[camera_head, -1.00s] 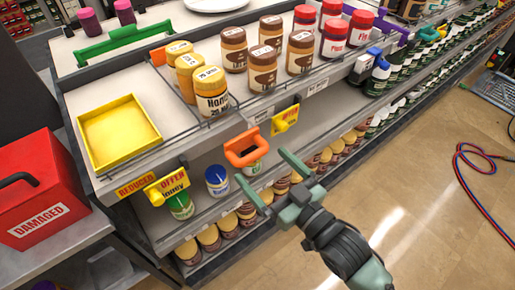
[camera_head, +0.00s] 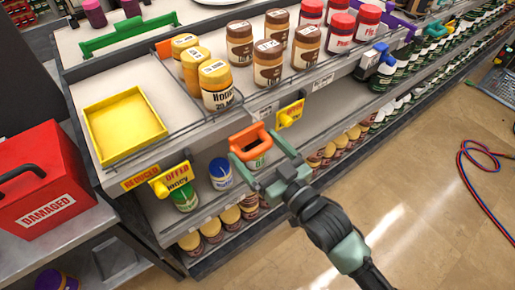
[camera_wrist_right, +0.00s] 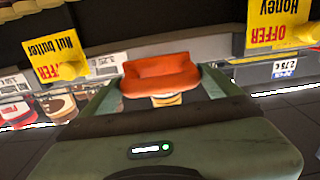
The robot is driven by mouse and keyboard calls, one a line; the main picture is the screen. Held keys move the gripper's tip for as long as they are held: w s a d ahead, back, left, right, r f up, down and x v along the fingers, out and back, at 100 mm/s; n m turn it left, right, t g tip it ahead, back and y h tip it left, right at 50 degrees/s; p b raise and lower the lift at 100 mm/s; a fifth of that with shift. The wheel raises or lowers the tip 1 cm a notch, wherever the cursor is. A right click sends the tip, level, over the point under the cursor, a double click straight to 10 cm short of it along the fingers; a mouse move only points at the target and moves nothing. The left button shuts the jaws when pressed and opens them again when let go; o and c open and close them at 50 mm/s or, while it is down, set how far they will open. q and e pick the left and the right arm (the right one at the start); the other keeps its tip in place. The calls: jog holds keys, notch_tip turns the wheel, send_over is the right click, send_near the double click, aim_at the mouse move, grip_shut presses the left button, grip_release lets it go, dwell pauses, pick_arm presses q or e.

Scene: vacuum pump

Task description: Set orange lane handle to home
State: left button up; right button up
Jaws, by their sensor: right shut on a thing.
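The orange lane handle (camera_head: 250,142) sticks out from the front edge of the upper shelf, between two yellow offer tags. My right gripper (camera_head: 252,158) is at the handle, with one finger on each side of it, shut on it. In the right wrist view the orange handle (camera_wrist_right: 160,74) sits between the two green fingers (camera_wrist_right: 160,90). Its far side and the contact faces are hidden. My left gripper is not in view.
Yellow offer tags (camera_head: 170,178) and (camera_head: 291,113) hang left and right of the handle. Honey jars (camera_head: 216,88) and nut butter jars (camera_head: 268,64) stand above. A yellow tray (camera_head: 124,127) and red box (camera_head: 42,183) are at left.

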aim_at(247, 139)
jog(key=x, duration=0.4)
jog(key=shift+w+a, duration=0.1)
jog(key=shift+w, duration=0.15)
jog(key=shift+s+r, duration=0.1)
jog(key=o, duration=1.8)
jog(key=shift+c, duration=0.2)
jog(key=shift+a, duration=0.1)
jog(key=v, duration=0.7)
jog(key=shift+s+d+b, duration=0.2)
jog(key=shift+b, duration=0.2)
